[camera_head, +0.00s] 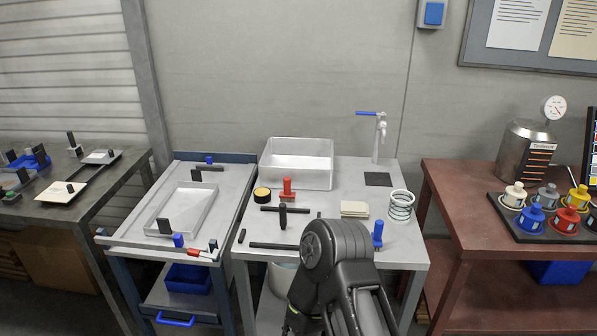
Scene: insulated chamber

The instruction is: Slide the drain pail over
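A pale round vessel, likely the drain pail (282,280), stands under the middle grey table (350,253). Only part of it shows, below the table's front edge and to the left of my dark arm. My arm comes up from the bottom edge, bends in front of the table and goes down again beside the pail. The arm hides the pail's right side, and I cannot tell whether they touch. No gripper fingers show in this view, and I cannot tell which arm this is.
On the table are a white basin (297,180), a tap (379,140), a coil (400,206), a red-handled piece (287,190) and black bars. A cart with a shallow tray (183,212) stands left.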

